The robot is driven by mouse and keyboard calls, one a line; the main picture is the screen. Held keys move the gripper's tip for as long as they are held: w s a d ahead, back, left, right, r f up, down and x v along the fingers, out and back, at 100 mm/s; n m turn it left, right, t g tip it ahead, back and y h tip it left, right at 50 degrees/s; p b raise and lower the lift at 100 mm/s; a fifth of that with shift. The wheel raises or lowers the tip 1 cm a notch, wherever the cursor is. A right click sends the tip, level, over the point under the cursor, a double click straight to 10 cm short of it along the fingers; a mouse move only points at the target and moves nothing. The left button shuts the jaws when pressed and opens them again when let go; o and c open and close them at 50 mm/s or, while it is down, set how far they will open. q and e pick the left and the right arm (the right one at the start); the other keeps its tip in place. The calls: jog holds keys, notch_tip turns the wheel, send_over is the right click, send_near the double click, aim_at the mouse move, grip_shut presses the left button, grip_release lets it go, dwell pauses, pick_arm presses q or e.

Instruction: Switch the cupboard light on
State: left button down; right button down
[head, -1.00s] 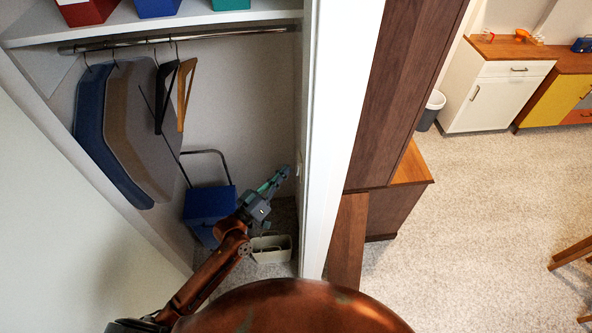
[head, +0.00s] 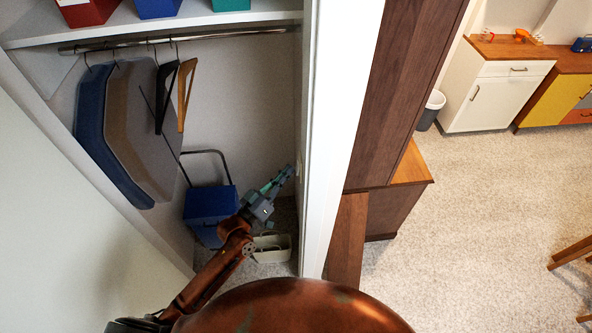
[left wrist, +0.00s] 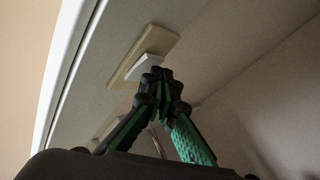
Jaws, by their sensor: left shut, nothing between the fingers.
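The light switch (left wrist: 150,66) shows in the left wrist view as a white rocker on a beige plate (left wrist: 133,72), fixed to the cupboard's inner side wall. My left gripper (left wrist: 158,76) is shut and empty. Its fingertips are at the lower edge of the rocker and overlap it in the picture; I cannot tell for sure whether they touch. In the head view the left gripper (head: 288,172) reaches into the cupboard against the right inner wall. The switch is small there, by the fingertips. The right gripper is not in view.
Hangers and garments (head: 135,130) hang from a rail (head: 200,40) at the left. The white door frame (head: 345,120) stands close to the right of my left arm.

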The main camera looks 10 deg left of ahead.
pick_arm(q)
jog(key=shift+w+d, duration=0.1)
jog(key=shift+d, duration=0.15)
dwell(0.4)
jog(key=shift+a, duration=0.1)
jog(key=shift+s+a, duration=0.25)
jog(key=shift+a, duration=0.45)
jog(key=shift+s+a+r+b, duration=0.1)
jog(key=shift+s+a+b, duration=0.1)
jog(key=shift+a, duration=0.6)
jog(key=shift+s+a+r+b, duration=0.15)
jog(key=shift+s+a, duration=0.1)
jog(key=shift+a, duration=0.55)
jog(key=shift+s+a+r+b, duration=0.1)
jog(key=shift+s+a+b, duration=0.1)
jog(key=shift+a, duration=0.6)
jog(key=shift+f, duration=0.1)
